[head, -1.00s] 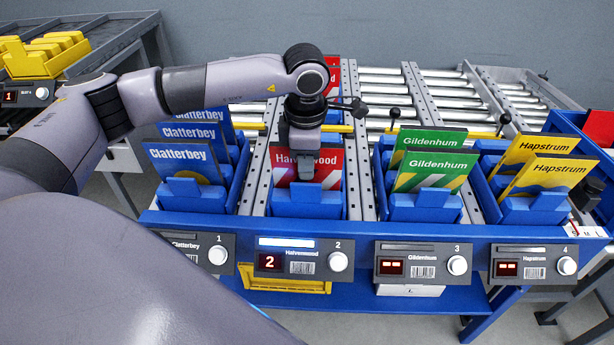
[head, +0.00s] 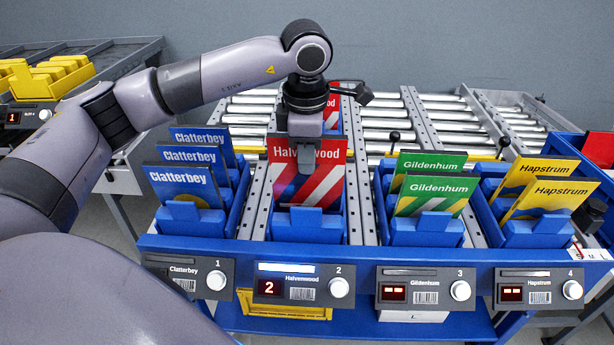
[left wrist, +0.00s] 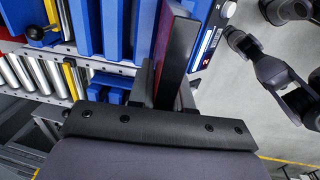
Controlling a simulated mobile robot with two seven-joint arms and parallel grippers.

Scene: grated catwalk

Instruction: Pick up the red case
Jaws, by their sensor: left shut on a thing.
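My left gripper (head: 307,160) comes from above and is shut on the case's upper middle. In the left wrist view a thin edge of the red case (left wrist: 163,40) shows beside a dark finger. Another red case (head: 335,92) is partly visible behind my gripper.
Blue Clatterbey cases (head: 180,185) stand in lane 1 at left. Green Gildenhum cases (head: 436,190) are in lane 3 and yellow Hapstrum cases (head: 552,198) in lane 4. Lane 2's display panel (head: 303,286) is lit and reads 2. Free room lies above the rollers (head: 450,120).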

